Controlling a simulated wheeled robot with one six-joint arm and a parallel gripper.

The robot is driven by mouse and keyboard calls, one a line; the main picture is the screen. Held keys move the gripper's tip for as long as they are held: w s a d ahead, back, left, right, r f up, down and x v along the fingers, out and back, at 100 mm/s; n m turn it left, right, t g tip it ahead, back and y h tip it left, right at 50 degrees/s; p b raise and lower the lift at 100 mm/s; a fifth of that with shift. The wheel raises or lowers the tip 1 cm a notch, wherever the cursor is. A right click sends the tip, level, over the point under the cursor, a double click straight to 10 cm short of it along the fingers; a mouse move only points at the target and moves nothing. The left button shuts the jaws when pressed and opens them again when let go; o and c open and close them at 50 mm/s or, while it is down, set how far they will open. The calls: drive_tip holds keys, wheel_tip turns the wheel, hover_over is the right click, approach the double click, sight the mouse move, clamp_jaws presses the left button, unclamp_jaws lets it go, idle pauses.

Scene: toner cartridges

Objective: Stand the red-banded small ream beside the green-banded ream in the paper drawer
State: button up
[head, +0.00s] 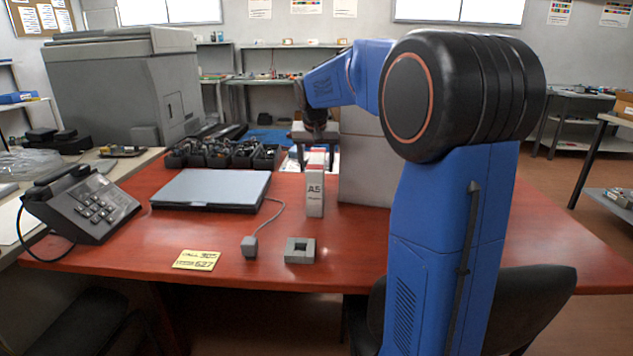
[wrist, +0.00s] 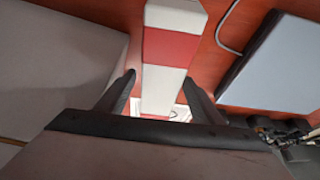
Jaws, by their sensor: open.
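The red-banded small ream (head: 314,192) stands upright on the red desk, white with "A5" on its front and red near its top. In the wrist view the ream (wrist: 168,80) shows white with a red band and lies between the two fingers. My gripper (head: 315,142) is above and behind the ream's top in the head view, its fingers partly hidden. In the wrist view my gripper (wrist: 159,77) is open, with a finger on each side of the ream and gaps visible. I cannot make out the green-banded ream or the paper drawer.
A pale grey box-like block (head: 364,170) stands just right of the ream, partly behind my arm. A closed laptop-like slab (head: 210,189), a phone (head: 80,208), black bins (head: 215,155) and a small grey square block (head: 300,250) are on the desk (head: 210,235). A cable runs near the ream.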

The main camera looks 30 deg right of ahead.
drive_tip(key=shift+f, duration=0.1)
clamp_jaws()
drive_tip(key=shift+w, duration=0.1)
idle(0.3)
